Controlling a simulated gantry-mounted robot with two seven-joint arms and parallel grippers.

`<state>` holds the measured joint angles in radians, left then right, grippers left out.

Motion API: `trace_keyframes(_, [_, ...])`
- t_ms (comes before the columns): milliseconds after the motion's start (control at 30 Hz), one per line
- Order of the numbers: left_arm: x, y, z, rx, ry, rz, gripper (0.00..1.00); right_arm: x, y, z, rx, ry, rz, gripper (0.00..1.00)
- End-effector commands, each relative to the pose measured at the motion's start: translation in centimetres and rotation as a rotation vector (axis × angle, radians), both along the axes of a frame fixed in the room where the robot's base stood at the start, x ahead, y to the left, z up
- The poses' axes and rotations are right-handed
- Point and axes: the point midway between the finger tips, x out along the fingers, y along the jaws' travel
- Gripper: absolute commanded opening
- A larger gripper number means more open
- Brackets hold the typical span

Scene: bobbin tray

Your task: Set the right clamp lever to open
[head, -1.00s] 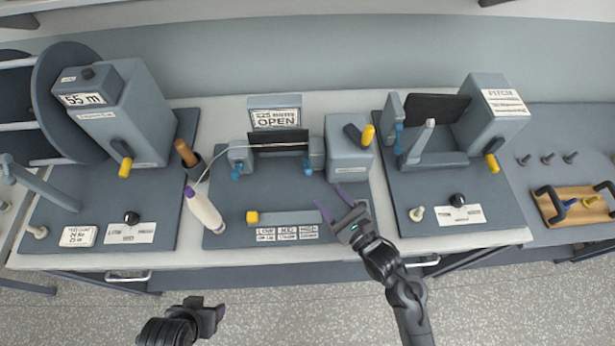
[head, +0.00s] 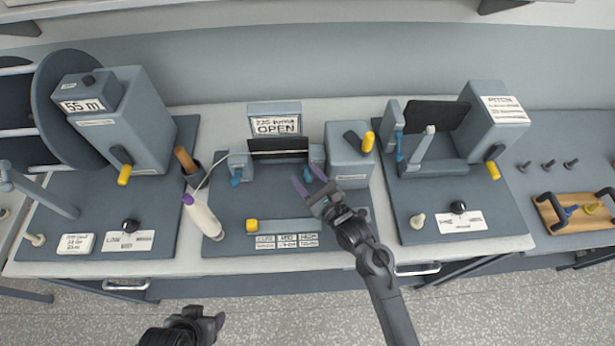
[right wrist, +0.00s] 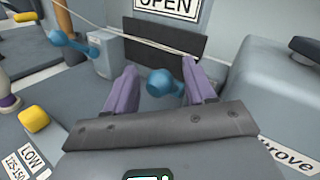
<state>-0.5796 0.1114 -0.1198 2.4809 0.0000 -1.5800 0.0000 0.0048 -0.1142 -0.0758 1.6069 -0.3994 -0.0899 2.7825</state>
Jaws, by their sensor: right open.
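The right clamp lever (right wrist: 160,82) is blue with a round knob. In the right wrist view it lies between the two purple fingers of my right gripper (right wrist: 158,92), whose jaws are open. I cannot tell whether a finger touches it. In the head view my right gripper (head: 308,180) is at the right clamp block (head: 317,154) and largely hides that lever. The left clamp lever (head: 236,178) is also blue and hangs at the left block; it shows in the right wrist view (right wrist: 66,42). My left gripper (head: 208,325) is low at the front, away from the bench; its jaw opening is unclear.
A sign reading OPEN (head: 275,122) stands behind the dark plate (head: 278,146) between the clamps. A grey box with a yellow-tipped crank (head: 367,142) stands close right. A thin line runs from the white bottle-like tool (head: 203,216) toward the clamps. A yellow-knobbed slider (head: 252,226) is in front.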

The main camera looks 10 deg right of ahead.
Motion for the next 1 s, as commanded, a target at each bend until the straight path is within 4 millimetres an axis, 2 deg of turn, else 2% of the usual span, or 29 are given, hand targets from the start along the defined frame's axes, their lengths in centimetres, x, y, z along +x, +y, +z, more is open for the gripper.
trace_keyframes(200, [0.0,0.0,0.0,0.003,0.001,-0.001,0.60,0.0,0.0,0.0,0.000,0.000,0.000,0.55])
trace_keyframes(233, [0.0,0.1,0.0,0.003,0.001,-0.002,0.60,0.0,0.0,0.0,0.000,0.000,0.000,0.52])
trace_keyframes(567, [0.0,0.3,-0.1,0.014,0.001,-0.009,0.60,0.0,0.0,0.0,0.000,0.000,0.000,0.01])
trace_keyframes(800, [0.0,0.3,-0.2,0.014,0.001,-0.009,0.60,0.0,0.0,-0.1,0.000,-0.003,0.001,0.00])
trace_keyframes(1000, [0.0,0.2,-2.1,0.010,0.002,-0.006,0.60,-0.5,0.1,-1.4,-0.007,-0.121,0.002,0.00])
